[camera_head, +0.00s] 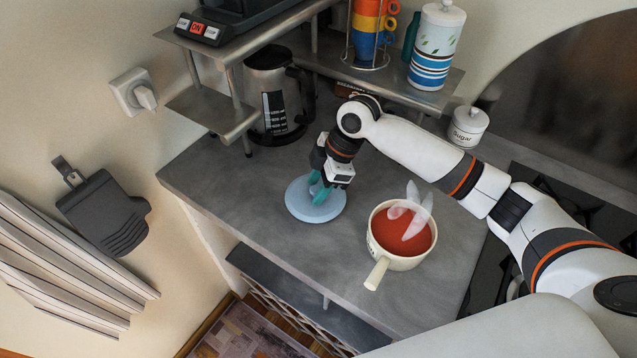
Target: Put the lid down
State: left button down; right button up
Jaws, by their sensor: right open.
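A round pale blue lid (301,207) lies flat on the grey counter (235,175), left of the pot. My right gripper (319,191) is directly over the lid, pointing down. Its teal fingers are open and sit around the middle of the lid, where the knob is mostly hidden by them. A cream pot (400,262) with red contents stands to the right, its handle pointing toward the front edge. Whitish translucent shapes rise from the red contents. My left gripper is out of view.
A kettle (275,95) stands behind the lid, beside a metal shelf (215,110). A sugar jar (467,127) and a patterned canister (436,45) are at the back right. The stove (545,185) lies to the right. Bare counter lies left of the lid.

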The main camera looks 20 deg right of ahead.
jog(key=shift+r, duration=0.1)
jog(key=b+v, duration=0.1)
jog(key=v, duration=1.1)
jog(key=shift+r, duration=0.1)
